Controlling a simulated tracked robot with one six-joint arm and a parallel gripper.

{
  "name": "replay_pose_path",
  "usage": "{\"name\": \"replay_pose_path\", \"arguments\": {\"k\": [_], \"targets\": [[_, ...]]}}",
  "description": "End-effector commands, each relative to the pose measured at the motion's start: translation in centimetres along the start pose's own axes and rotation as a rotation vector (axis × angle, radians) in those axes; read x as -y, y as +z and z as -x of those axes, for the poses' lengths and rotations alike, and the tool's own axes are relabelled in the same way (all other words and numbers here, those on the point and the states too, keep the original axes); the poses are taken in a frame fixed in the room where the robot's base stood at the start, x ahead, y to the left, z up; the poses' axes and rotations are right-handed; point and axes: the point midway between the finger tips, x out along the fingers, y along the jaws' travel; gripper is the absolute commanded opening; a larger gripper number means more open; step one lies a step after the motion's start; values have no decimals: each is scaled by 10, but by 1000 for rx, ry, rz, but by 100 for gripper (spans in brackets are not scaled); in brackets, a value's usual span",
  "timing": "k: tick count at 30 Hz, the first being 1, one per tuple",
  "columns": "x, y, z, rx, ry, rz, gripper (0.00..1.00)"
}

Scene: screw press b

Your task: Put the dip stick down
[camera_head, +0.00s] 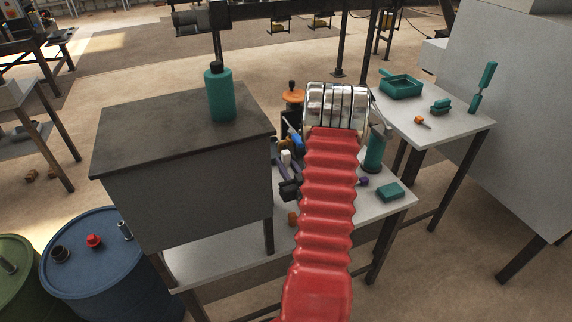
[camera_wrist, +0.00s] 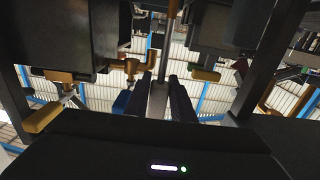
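In the wrist view, the two dark fingers of my gripper (camera_wrist: 163,98) point away from the camera with a narrow gap between them. A pale grey strip (camera_wrist: 158,100) shows in that gap, and a thin upright rod shows beyond it. I cannot tell whether the strip is the dip stick between the fingers or something behind them. In the head view, my red bellows-covered arm and its metal rings hide most of the gripper area. I cannot make out the dip stick for certain there.
A grey cabinet (camera_head: 185,185) bears a teal bottle (camera_head: 220,97). A white table (camera_head: 465,124) at right holds a teal tray (camera_head: 401,86) and small tools. A low bench (camera_head: 215,262) is partly behind my arm; a teal block (camera_head: 389,192) lies on it. A blue drum (camera_head: 110,270) stands at lower left.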

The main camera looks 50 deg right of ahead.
Motion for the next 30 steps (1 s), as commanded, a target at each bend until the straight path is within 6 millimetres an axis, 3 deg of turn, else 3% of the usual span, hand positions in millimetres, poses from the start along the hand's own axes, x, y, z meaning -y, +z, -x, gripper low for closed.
{"name": "replay_pose_path", "arguments": {"k": [9,22,30], "targets": [[0,0,0,0,0,0,0],[0,-6,0,-1,0,1,0],[0,-33,0,-3,0,2,0]]}}
